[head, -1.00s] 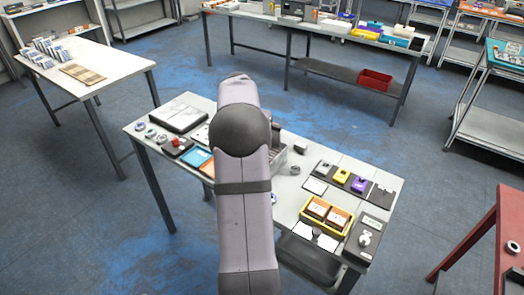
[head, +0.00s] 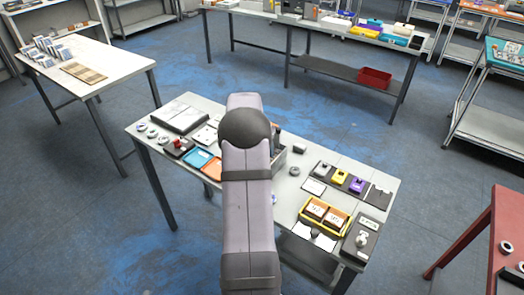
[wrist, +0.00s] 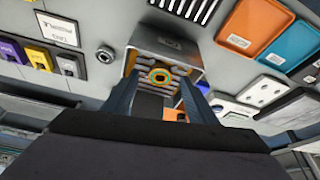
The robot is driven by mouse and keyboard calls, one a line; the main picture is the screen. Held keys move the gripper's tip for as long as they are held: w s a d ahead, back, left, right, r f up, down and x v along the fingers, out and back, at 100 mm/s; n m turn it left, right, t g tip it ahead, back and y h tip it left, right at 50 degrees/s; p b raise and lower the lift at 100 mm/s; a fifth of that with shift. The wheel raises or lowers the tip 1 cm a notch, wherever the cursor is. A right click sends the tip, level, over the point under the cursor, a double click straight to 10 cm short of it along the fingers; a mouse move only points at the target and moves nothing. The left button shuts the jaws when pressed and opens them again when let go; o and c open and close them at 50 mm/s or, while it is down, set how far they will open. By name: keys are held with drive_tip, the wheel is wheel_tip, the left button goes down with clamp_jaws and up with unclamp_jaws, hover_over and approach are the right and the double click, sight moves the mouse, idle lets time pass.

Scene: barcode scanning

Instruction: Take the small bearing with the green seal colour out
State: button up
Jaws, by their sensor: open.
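In the wrist view, a small ring-shaped bearing (wrist: 159,76) with an orange-yellow band and a greenish inner ring shows between my fingers. It is at the open grey bin (wrist: 168,46), which holds several dark and grey parts. My gripper (wrist: 160,88) is open, with one finger on each side of the bearing in the picture. I cannot tell whether the fingers touch it. In the head view, my arm hides most of the bin (head: 279,162) and the bearing.
A separate grey bearing (wrist: 105,54) lies outside the bin; it also shows in the head view (head: 294,170). Orange (wrist: 254,25) and blue (wrist: 291,46) trays lie nearby. A yellow box (head: 325,216) and coloured blocks stand on the right of the table. Several ring parts lie at far left.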

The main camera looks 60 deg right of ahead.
drive_tip(key=shift+d+f, duration=0.2)
drive_tip(key=shift+f, duration=0.3)
drive_tip(key=shift+c, duration=0.7)
drive_tip(key=c, duration=1.1)
drive_tip(key=shift+r, duration=0.15)
drive_tip(key=shift+c, duration=0.2)
